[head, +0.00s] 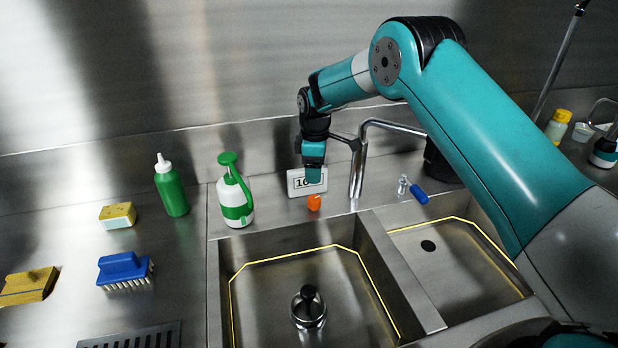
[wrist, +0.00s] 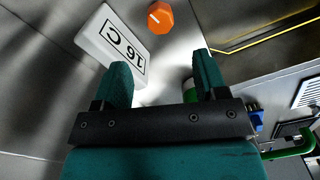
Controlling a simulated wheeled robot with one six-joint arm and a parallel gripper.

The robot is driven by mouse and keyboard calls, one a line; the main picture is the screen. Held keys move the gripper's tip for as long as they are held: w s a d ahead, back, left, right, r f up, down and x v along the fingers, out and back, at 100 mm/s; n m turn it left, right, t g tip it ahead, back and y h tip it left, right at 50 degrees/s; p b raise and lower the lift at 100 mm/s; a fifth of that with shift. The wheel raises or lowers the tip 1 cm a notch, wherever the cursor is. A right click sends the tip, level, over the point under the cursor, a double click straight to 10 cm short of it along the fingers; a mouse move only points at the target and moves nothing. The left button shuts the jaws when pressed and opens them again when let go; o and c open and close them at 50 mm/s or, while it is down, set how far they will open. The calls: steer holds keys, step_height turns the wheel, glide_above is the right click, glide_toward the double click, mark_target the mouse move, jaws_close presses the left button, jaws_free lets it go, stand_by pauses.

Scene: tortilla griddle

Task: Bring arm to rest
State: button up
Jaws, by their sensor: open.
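My gripper (head: 314,172) hangs from my teal arm above the ledge behind the sinks, just in front of a white display box (head: 296,184) with black digits. In the wrist view my gripper (wrist: 162,85) has its two teal fingers spread apart with nothing between them. The display box (wrist: 112,45) shows there beyond the left finger, and reads 16 C upside down. An orange knob (head: 314,203) is below my gripper in the head view; it also shows at the top of the wrist view (wrist: 160,17).
Two sink basins (head: 262,262) lie in front, with a faucet (head: 357,170) right of my gripper. A blue-handled tool (head: 418,193) lies right.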

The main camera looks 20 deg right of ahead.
steer(key=shift+r, duration=0.65)
steer(key=s+a+r+m+y, duration=0.1)
steer(key=s+a+r+m, duration=0.15)
steer(key=s+r, duration=0.65)
steer(key=s+r+m+y, duration=0.1)
steer(key=s+r, duration=0.2)
steer(key=s, duration=0.7)
steer(key=s+a+r+m+y, duration=0.1)
steer(key=s+r, duration=0.2)
steer(key=s, duration=0.8)
steer(key=s+a+r+m+y, duration=0.1)
steer(key=s+r+m, duration=0.1)
steer(key=s, duration=0.9)
steer(key=shift+a+r, duration=0.15)
steer(key=shift+r, duration=0.35)
